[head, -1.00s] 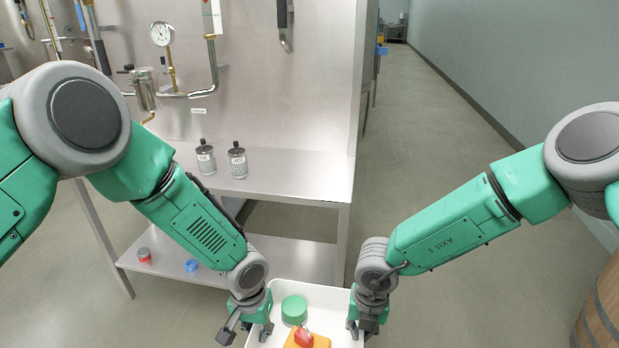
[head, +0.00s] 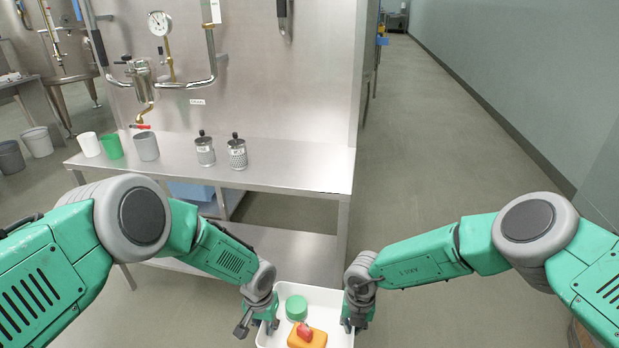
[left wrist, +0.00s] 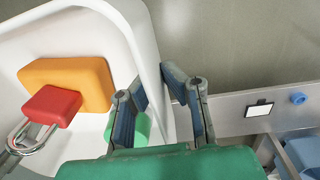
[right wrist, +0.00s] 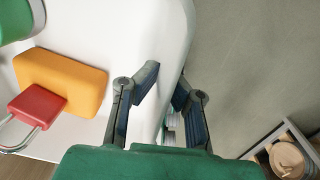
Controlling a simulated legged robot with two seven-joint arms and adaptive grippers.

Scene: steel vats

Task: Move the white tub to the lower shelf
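The white tub (head: 335,297) is at the bottom of the head view, in front of the steel bench. In it are a green round item (head: 296,306), an orange block (head: 315,340) and a red padlock (head: 304,330). My left gripper (head: 262,325) and right gripper (head: 355,322) are on its opposite side walls. In the left wrist view the tub wall (left wrist: 152,50) passes between the fingers, and in the right wrist view the wall (right wrist: 176,45) does too. The lower shelf (head: 290,252) is beyond the tub, partly hidden by my left arm.
The bench top (head: 290,172) carries two dark-capped shakers (head: 237,153) and several cups (head: 146,147). A blue bin (head: 190,190) is under the bench. Open floor (head: 440,150) lies to the right. A wooden round object (right wrist: 287,158) shows in the right wrist view.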

